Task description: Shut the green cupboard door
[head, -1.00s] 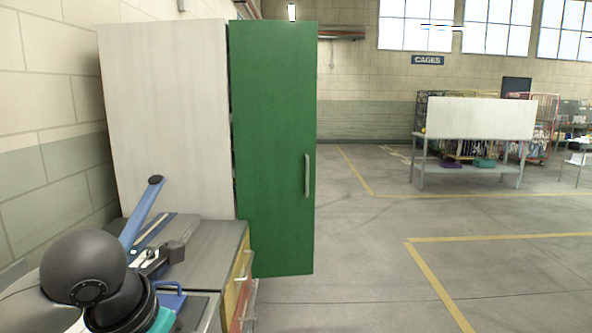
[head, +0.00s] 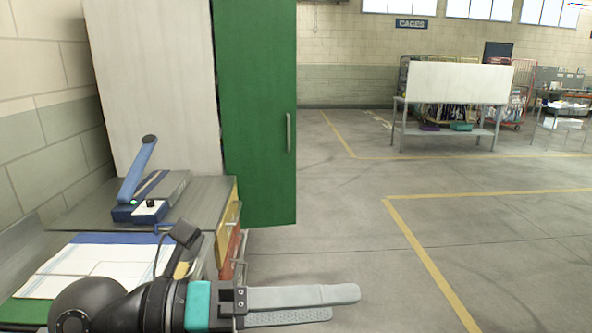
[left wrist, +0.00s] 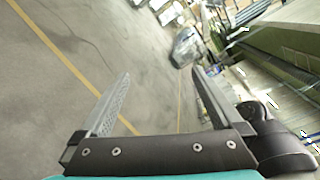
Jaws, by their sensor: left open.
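The green cupboard door (head: 258,120) stands open in the head view, swung out from the front of the pale cupboard (head: 155,85). A grey vertical handle (head: 289,133) is near its right edge. My left gripper (head: 345,303) is low in the head view, in front of and below the door, pointing right and not touching it. In the left wrist view my left gripper (left wrist: 160,100) has its two fingers apart with nothing between them. My right gripper is not seen.
A workbench with drawers (head: 222,222) stands before the cupboard, with a blue sealing device (head: 150,195) and a white bag (head: 85,262) on it. A table with a white panel (head: 455,85) is far back. Floor right of the door is clear.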

